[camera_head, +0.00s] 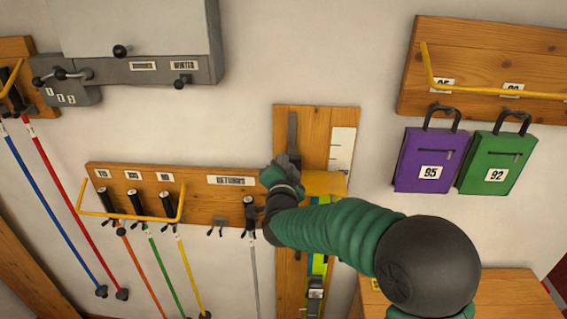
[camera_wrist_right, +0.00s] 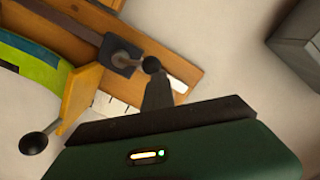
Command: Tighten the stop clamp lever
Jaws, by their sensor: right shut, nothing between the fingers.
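A wooden board (camera_head: 313,128) on the wall carries a dark metal rail (camera_head: 292,132). In the right wrist view a dark clamp block on the rail has a lever (camera_wrist_right: 125,58) ending in a black ball knob (camera_wrist_right: 151,65). My right gripper (camera_wrist_right: 157,82) is shut and empty, its fingertips at or right beside this knob; I cannot tell whether they touch. A second black ball knob on a rod (camera_wrist_right: 34,143) shows beside the yellow-brown stop plate (camera_wrist_right: 82,92). In the head view my right gripper (camera_head: 276,173) and arm hide the clamp. My left gripper is not in view.
A green-and-yellow ski (camera_head: 318,268) stands below the stop plate. A pole rack (camera_head: 200,208) with several poles hangs at left. Purple (camera_head: 425,160) and green (camera_head: 497,162) tagged bags hang at right. A grey cabinet (camera_head: 140,30) is upper left.

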